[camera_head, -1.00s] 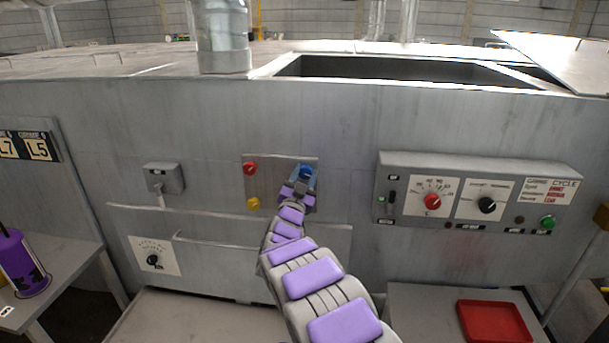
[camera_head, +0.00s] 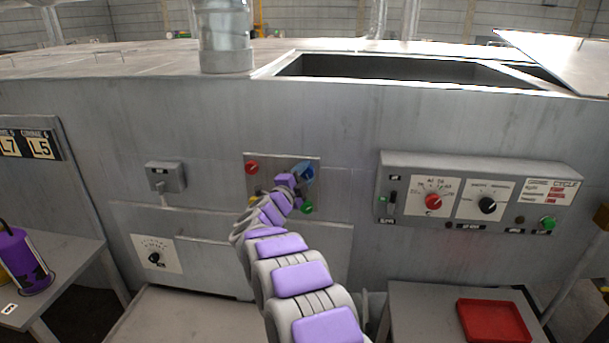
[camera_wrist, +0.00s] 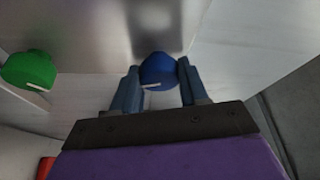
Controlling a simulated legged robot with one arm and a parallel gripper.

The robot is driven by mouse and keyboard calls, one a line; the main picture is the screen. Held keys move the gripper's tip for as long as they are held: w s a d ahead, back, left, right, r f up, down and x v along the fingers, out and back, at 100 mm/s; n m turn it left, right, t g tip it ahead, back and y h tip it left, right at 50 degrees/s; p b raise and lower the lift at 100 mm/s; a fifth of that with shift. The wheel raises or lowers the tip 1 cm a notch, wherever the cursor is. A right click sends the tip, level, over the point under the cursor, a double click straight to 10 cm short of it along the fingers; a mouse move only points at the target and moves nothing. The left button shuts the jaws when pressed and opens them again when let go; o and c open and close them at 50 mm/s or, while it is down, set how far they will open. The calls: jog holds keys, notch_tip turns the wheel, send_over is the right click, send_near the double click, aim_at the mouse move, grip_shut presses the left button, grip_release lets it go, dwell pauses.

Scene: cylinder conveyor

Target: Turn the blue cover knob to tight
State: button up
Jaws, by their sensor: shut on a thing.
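The blue cover knob (camera_wrist: 158,70) sits on a metal plate and shows between my gripper's two fingers in the wrist view. My gripper (camera_wrist: 157,86) is shut on it, one finger on each side. A pale pointer line on the knob shows low and slightly left in the wrist view. In the head view my gripper (camera_head: 304,171) is at the upper right of the knob plate (camera_head: 283,161), and it mostly hides the blue knob there.
On the same plate are a red knob (camera_head: 252,168), a green knob (camera_head: 306,207) and a yellow knob mostly hidden by my arm. The green knob also shows at left in the wrist view (camera_wrist: 28,70). A control box (camera_head: 470,170) projects from the wall at right.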

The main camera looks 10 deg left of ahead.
jog(key=shift+f+m+g, duration=0.2)
jog(key=shift+m+g, duration=0.3)
jog(key=shift+m, duration=0.7)
jog(key=shift+f, duration=0.1)
jog(key=o, duration=1.1)
jog(key=shift+c, duration=0.2)
jog(key=shift+r, duration=0.2)
jog(key=shift+s, duration=0.15)
jog(key=p+v, duration=0.2)
jog(key=v, duration=1.5)
